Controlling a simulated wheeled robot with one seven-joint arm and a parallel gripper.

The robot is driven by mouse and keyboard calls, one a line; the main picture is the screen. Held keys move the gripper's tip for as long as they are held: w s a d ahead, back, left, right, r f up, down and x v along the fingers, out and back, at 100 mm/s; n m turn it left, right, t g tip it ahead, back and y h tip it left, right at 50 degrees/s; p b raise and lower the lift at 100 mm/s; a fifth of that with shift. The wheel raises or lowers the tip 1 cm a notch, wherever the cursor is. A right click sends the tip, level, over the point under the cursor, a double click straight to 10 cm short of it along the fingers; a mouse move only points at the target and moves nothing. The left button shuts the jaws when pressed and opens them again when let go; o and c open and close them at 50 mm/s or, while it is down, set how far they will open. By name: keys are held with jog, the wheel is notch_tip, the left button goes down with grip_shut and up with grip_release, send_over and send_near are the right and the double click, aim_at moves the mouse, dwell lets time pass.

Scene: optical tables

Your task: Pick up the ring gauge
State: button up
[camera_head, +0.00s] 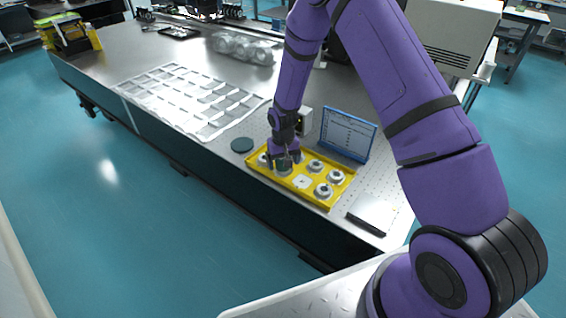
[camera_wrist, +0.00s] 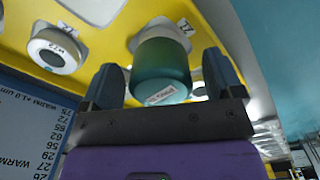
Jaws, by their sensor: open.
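My gripper (camera_head: 284,154) is over the left part of a yellow tray (camera_head: 318,200). In the wrist view my gripper (camera_wrist: 163,80) has its fingers apart, one on each side of a teal-green cylinder (camera_wrist: 160,62) with a small white label, probably the ring gauge. The label is too small to read surely. The cylinder (camera_head: 283,168) also shows below my gripper in the head view, partly hidden by the fingers. It stands at a tray spot with a pale pad. I cannot tell whether either finger touches it.
Several pale round pieces, such as one at the tray's front (camera_head: 323,191), sit in the tray. A blue-framed sign (camera_head: 347,134) stands behind it. A dark green disc (camera_head: 241,145) lies left, a black bar (camera_head: 366,223) right. A pale sectioned sheet (camera_head: 190,100) lies farther left.

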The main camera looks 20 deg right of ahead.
jog(key=shift+f, duration=0.15)
jog(key=c, duration=1.2)
